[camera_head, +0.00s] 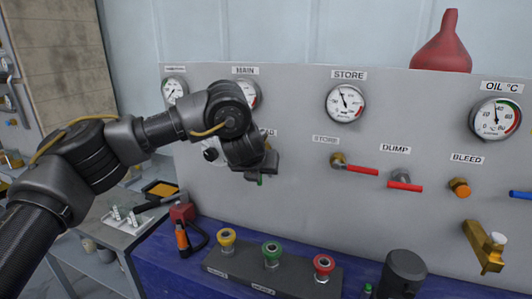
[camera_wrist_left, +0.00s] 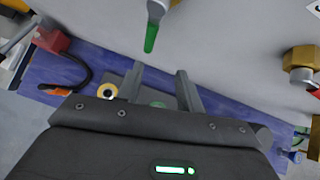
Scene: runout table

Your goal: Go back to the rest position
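My left gripper (camera_head: 260,172) is in front of the grey panel, below the MAIN gauge (camera_head: 246,94), and hides part of the panel. In the left wrist view the two fingers of my left gripper (camera_wrist_left: 161,80) are apart, with nothing held between them. A green-handled lever (camera_wrist_left: 151,36) on the panel points down just beyond the fingertips, apart from them. A bit of green shows under the gripper in the head view. My right gripper is not in view.
The grey panel (camera_head: 290,185) carries gauges, red levers (camera_head: 375,172) and a brass bleed fitting (camera_head: 486,246). On the blue bench top (camera_head: 170,262) stands a block with yellow, green and red ringed couplings (camera_head: 272,250). A red funnel (camera_head: 445,45) stands at the panel top. A side table (camera_head: 118,236) is left.

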